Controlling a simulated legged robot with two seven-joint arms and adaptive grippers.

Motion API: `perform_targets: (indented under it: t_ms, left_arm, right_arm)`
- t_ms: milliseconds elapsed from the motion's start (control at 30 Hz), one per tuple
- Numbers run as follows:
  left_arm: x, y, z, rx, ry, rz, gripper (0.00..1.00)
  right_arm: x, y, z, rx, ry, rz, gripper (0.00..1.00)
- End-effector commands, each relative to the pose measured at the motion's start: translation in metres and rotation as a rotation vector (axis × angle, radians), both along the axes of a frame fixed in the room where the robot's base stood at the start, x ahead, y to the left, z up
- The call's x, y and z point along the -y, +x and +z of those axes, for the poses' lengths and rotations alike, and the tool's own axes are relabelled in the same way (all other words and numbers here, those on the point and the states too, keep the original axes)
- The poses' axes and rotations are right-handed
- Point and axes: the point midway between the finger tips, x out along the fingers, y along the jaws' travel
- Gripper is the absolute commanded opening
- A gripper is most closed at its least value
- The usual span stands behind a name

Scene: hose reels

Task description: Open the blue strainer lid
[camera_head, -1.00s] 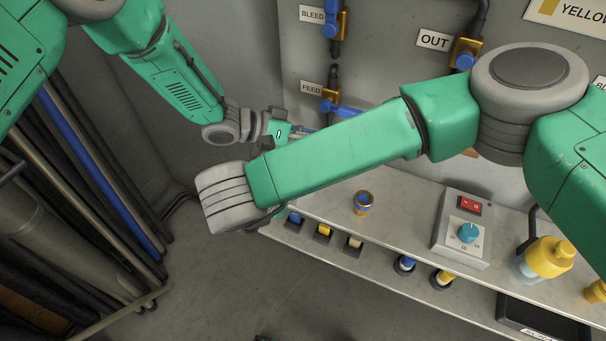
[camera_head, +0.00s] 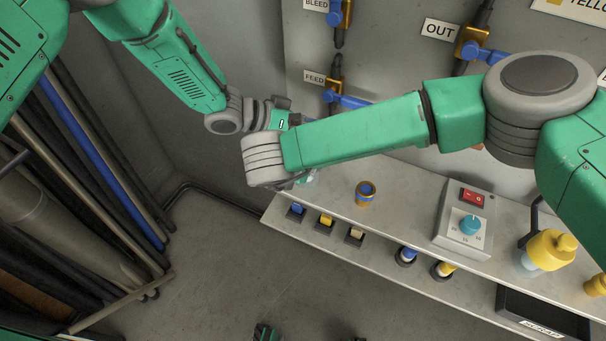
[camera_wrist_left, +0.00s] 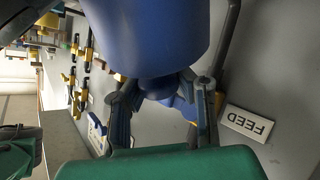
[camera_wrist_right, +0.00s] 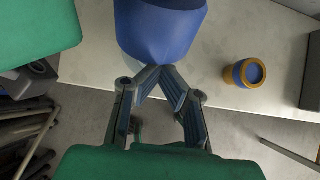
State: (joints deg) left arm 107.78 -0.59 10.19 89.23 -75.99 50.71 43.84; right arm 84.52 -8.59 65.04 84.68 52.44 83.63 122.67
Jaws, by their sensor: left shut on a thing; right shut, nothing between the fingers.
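A large smooth blue body (camera_wrist_left: 150,35) fills the top of the left wrist view and narrows to a neck. My left gripper (camera_wrist_left: 160,86) is shut on that narrow blue part. A rounded blue body (camera_wrist_right: 161,32), tapering downward, shows in the right wrist view. My right gripper (camera_wrist_right: 155,69) is shut and empty, its fingertips together right at the lower end of this body; I cannot tell whether they touch it. Both look like the strainer, but its lid seam is not visible. In the head view my right forearm hides the strainer and most of both grippers.
Blue-handled valves (camera_head: 346,101) line the wall behind. Pipes (camera_head: 75,140) stand at the left.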

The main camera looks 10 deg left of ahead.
Motion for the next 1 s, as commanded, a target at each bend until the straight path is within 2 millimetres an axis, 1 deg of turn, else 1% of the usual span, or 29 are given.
perform_targets:
  t_ms: [33,367,500,733,767,800,833,1000]
  left_arm:
    - [-0.007,0.008,0.005,0.014,0.002,0.016,0.0]
    - [-0.007,0.008,0.005,0.014,0.002,0.015,0.0]
    - [-0.007,0.008,0.005,0.014,0.002,0.015,0.0]
    - [-0.007,0.007,0.006,0.014,0.002,0.014,0.0]
    - [-0.007,0.007,0.006,0.014,0.002,0.014,0.28]
    - [-0.007,0.006,0.006,0.014,0.002,0.013,0.42]
    - [-0.007,0.006,0.005,0.013,0.002,0.013,0.47]
    - [-0.003,0.004,0.003,0.007,0.003,0.007,0.47]
  right_arm:
    - [0.0,0.001,0.002,0.0,0.0,0.0,0.0]
    - [0.0,0.001,0.003,0.0,0.0,0.0,0.0]
    - [0.003,0.008,0.014,0.002,0.0,-0.001,0.0]
    - [0.003,0.011,0.017,0.01,-0.001,-0.003,0.0]
    - [0.003,0.011,0.018,0.011,-0.001,-0.003,0.0]
    - [0.004,0.012,0.018,0.011,-0.001,-0.004,0.0]
    - [0.004,0.012,0.018,0.011,-0.001,-0.004,0.0]
    - [0.005,0.01,0.015,0.005,0.001,-0.002,0.0]
